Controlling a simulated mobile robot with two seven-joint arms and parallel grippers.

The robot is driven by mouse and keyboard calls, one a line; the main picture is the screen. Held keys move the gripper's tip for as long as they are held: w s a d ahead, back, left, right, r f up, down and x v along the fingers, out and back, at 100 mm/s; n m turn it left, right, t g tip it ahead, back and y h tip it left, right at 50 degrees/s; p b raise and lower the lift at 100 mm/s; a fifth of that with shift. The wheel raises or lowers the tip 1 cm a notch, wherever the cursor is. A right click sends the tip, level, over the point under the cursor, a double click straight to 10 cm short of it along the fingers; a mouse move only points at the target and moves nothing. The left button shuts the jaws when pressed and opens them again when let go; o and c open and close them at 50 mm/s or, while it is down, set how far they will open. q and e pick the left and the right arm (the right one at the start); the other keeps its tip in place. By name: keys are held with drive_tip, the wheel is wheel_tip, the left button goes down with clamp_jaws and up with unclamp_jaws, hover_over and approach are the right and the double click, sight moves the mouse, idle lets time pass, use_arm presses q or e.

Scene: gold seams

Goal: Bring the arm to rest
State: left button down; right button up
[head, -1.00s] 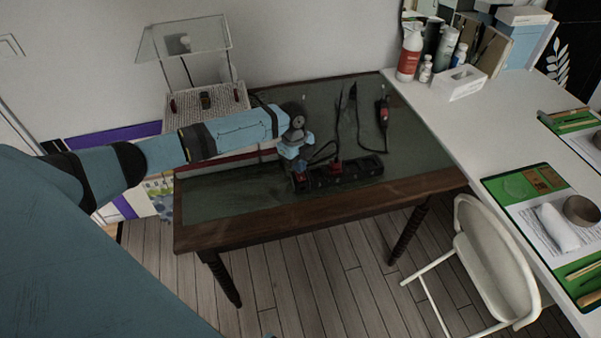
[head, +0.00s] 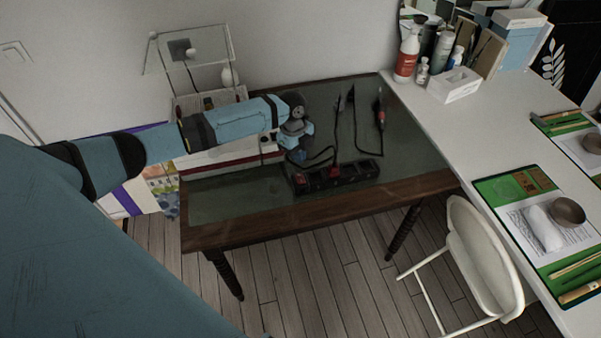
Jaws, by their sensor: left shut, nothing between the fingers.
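My left arm reaches in from the left, over the dark-topped wooden table (head: 235,202). My left gripper (head: 296,156) is at its end, small and dark, pointing down just above the left end of the black power strip (head: 345,174). Its fingers are hard to make out, but it looks shut with nothing held. The power strip lies on the table with a red plug or switch (head: 335,171) on it and a black cable. My right gripper is not in view.
A red-and-black tool (head: 380,110) lies at the table's back right. A clear stand (head: 215,50) is behind the arm. A white desk (head: 480,135) on the right holds bottles, a tissue box (head: 454,86) and green mats. A white chair (head: 478,245) stands in front.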

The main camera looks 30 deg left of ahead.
use_arm(q)
drive_tip(key=s+d+f, duration=0.1)
drive_tip(key=d, duration=0.2)
drive_tip(key=s+d+f+n+t+p, duration=0.1)
drive_tip(key=s+d+f, duration=0.1)
drive_tip(key=s+d+f+n+h, duration=0.1)
drive_tip(key=s+d+f, duration=0.1)
drive_tip(key=d, duration=0.1)
drive_tip(key=shift+d+t+p, duration=0.3)
drive_tip(key=shift+t, duration=0.1)
drive_tip(key=s+d+f+n+t+h+p, duration=0.25)
drive_tip(key=s+d+n, duration=0.25)
drive_tip(key=s+d, duration=0.25)
drive_tip(key=s+r+n+t+y+p, duration=0.1)
drive_tip(key=s+r+n+t, duration=0.2)
drive_tip(key=s+n, duration=0.2)
drive_tip(key=s+d+r+n+t+y+p, duration=0.1)
drive_tip(key=s+r+n+t, duration=0.3)
drive_tip(key=s, duration=0.5)
drive_tip(key=shift+s+n, duration=0.3)
drive_tip(key=shift+n, duration=0.2)
